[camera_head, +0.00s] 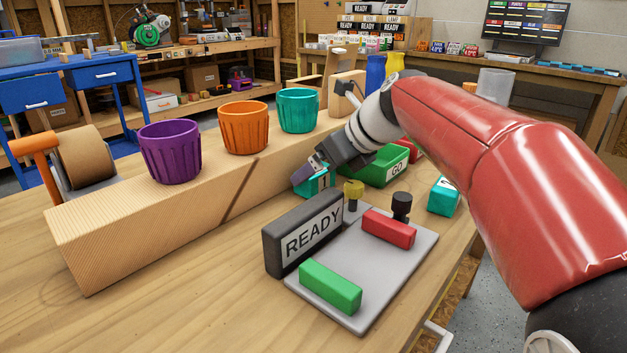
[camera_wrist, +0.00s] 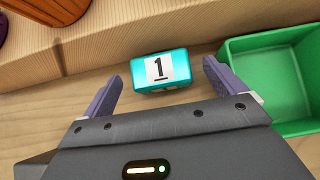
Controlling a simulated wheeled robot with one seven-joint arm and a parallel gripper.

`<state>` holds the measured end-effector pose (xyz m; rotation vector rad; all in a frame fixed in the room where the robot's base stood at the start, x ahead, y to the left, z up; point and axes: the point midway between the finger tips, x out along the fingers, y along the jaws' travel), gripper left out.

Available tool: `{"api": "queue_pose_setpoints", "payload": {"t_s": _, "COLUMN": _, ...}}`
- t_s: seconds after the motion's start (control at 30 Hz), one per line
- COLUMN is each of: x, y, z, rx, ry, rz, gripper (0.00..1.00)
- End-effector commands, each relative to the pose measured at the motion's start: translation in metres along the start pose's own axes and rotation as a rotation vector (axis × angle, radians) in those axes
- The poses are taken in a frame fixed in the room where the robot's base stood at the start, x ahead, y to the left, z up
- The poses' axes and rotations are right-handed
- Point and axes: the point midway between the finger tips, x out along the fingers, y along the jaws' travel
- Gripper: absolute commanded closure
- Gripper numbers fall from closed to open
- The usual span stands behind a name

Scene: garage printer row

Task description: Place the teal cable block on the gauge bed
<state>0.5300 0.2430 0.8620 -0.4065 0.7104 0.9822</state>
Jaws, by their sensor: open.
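A teal block with a white "1" label (camera_head: 318,184) lies on the wooden bench, left of the green bin. In the wrist view the teal block (camera_wrist: 160,71) lies ahead, between the spread purple fingers of my gripper (camera_wrist: 163,76), with gaps on both sides. My gripper (camera_head: 310,170) is open and empty, pointing down close to this block. A second teal block (camera_head: 443,197) with a pale label lies further right. The gauge bed, a grey plate (camera_head: 385,262), is in front, carrying a red bar (camera_head: 388,228), a green bar (camera_head: 330,286) and two knobs.
A black READY sign (camera_head: 304,232) stands along the plate's left edge, near my gripper. The green GO bin (camera_head: 388,168) is just right of the block. A long wooden beam (camera_head: 150,225) holds purple, orange and teal cups. The bench edge is at right.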

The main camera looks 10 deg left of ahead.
Motion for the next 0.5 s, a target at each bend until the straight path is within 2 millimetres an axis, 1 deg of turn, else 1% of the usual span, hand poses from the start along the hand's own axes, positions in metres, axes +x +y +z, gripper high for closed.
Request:
{"api": "queue_pose_setpoints", "payload": {"t_s": 0.03, "x": 0.011, "y": 0.001, "z": -0.002, "rx": 0.000, "ry": 0.005, "rz": 0.003, "gripper": 0.05}}
{"api": "queue_pose_setpoints", "payload": {"t_s": 0.17, "x": 0.028, "y": 0.001, "z": -0.002, "rx": 0.000, "ry": 0.004, "rz": 0.001, "gripper": 0.05}}
{"api": "queue_pose_setpoints", "payload": {"t_s": 0.23, "x": 0.031, "y": 0.000, "z": -0.001, "rx": 0.001, "ry": 0.002, "rz": 0.001, "gripper": 0.05}}
{"api": "queue_pose_setpoints", "payload": {"t_s": 0.4, "x": 0.031, "y": 0.000, "z": -0.001, "rx": 0.000, "ry": 0.001, "rz": 0.000, "gripper": 0.05}}
{"api": "queue_pose_setpoints", "payload": {"t_s": 0.43, "x": 0.031, "y": 0.000, "z": -0.001, "rx": 0.000, "ry": 0.002, "rz": 0.000, "gripper": 0.07}}
{"api": "queue_pose_setpoints", "payload": {"t_s": 0.5, "x": 0.031, "y": 0.000, "z": -0.001, "rx": 0.000, "ry": 0.002, "rz": 0.000, "gripper": 0.16}}
